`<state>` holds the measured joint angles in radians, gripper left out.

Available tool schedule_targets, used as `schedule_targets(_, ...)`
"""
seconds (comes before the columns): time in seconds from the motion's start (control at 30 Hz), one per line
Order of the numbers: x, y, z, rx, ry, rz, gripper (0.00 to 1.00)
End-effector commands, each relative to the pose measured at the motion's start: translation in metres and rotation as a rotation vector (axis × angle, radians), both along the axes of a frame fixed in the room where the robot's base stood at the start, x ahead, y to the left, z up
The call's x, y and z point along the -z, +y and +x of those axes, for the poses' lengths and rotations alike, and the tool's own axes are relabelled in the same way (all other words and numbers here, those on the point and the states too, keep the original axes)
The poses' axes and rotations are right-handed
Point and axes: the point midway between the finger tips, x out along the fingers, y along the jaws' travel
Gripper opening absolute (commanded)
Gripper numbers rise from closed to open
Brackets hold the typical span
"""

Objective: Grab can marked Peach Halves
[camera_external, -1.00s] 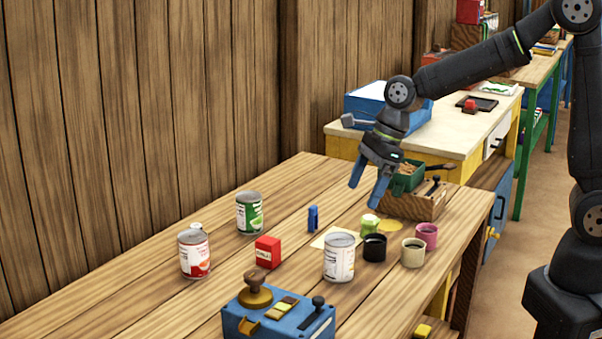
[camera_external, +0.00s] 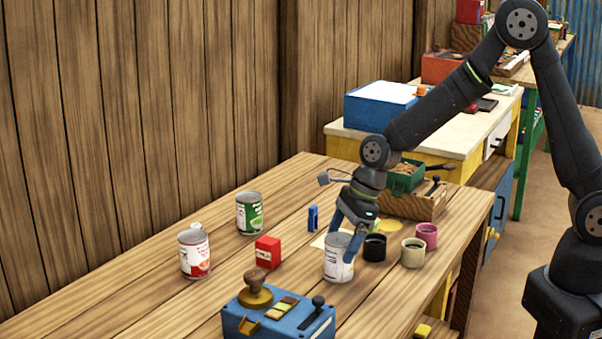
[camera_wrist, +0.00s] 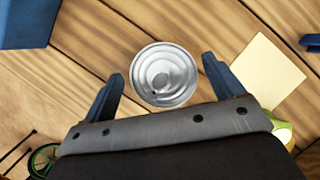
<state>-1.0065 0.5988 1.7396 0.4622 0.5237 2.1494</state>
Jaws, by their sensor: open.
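A can with a mostly white label (camera_external: 338,262) stands upright at the front middle of the table; its lid shows in the wrist view (camera_wrist: 163,88). My gripper (camera_external: 344,240) is open and points down over this can. In the wrist view the lid lies between the two spread fingers (camera_wrist: 162,70), with a gap on each side. A can with a red and white label (camera_external: 195,258) and a can with a green label (camera_external: 250,214) stand further left. The label words are too small to read, so I cannot tell which says Peach Halves.
A black cup (camera_external: 375,248), a cream cup (camera_external: 413,253) and a pink cup (camera_external: 427,236) stand close right of the white can. A red box (camera_external: 268,252), a blue marker-like item (camera_external: 313,218) and a blue stamp box (camera_external: 262,325) are around it.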

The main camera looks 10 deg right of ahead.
Motion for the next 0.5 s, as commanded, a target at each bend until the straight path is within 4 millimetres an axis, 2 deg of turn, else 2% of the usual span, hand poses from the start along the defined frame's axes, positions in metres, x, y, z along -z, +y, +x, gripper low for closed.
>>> schedule_targets(0.2, 0.030, 0.007, 0.004, -0.001, 0.003, -0.004, 0.87)
schedule_targets(0.33, 0.039, 0.011, 0.003, 0.000, 0.001, -0.002, 0.87)
schedule_targets(0.5, 0.041, 0.012, 0.004, 0.000, 0.001, -0.001, 0.87)
